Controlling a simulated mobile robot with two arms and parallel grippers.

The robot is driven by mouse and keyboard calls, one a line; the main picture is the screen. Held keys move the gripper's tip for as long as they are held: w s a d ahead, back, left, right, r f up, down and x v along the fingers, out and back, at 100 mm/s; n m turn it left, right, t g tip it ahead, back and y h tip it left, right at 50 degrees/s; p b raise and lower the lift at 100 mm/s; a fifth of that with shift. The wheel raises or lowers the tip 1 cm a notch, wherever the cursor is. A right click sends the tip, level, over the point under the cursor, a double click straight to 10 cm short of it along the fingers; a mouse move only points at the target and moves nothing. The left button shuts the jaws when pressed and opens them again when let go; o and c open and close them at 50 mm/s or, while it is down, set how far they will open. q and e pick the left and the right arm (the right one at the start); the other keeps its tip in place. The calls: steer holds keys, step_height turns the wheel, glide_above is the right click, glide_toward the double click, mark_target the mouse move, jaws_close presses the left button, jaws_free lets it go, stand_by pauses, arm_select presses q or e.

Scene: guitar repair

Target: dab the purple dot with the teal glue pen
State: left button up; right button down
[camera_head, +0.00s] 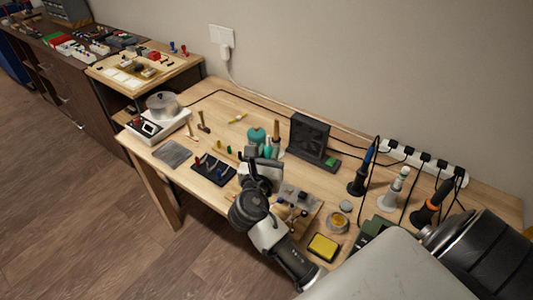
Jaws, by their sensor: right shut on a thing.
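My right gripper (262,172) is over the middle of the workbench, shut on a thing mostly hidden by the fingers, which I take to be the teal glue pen. Several teal shapes (257,135) show just past the fingertips, beside an upright brown handle (276,130). I cannot tell which of them are held and which stand on the bench behind. I cannot make out the purple dot; my right arm covers part of the bench. My left gripper is not in view.
A black box-shaped device (311,138) stands behind the gripper. Soldering tools in stands (360,178) and a power strip (424,160) are at the right. A yellow sponge (323,247) and a round tin (338,222) lie near the arm. A black tray (213,170) is left.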

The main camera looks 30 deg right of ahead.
steer(key=shift+d+f+m+g+h, duration=0.2)
steer(key=shift+f+m+g+h, duration=0.05)
steer(key=shift+m+g+h, duration=0.15)
steer(key=shift+f, duration=0.2)
steer(key=shift+w+f+b, duration=0.1)
steer(key=shift+f+b, duration=0.1)
steer(key=shift+b, duration=0.15)
steer(key=shift+f+b, duration=0.95)
steer(key=shift+b, duration=0.2)
step_height(320, 180, down, 4)
steer(key=b, duration=0.4)
steer(key=shift+a+r+b, duration=0.1)
steer(key=shift+r+b, duration=0.05)
steer(key=shift+b, duration=0.2)
arm_select(q)
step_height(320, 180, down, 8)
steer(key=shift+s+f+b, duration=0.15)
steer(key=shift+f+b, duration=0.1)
steer(key=shift+b, duration=0.15)
arm_select(e)
steer(key=shift+f, duration=0.25)
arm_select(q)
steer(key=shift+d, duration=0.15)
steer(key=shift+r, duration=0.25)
arm_select(e)
steer(key=shift+r, duration=0.1)
arm_select(q)
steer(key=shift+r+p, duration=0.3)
steer(key=shift+p, duration=0.25)
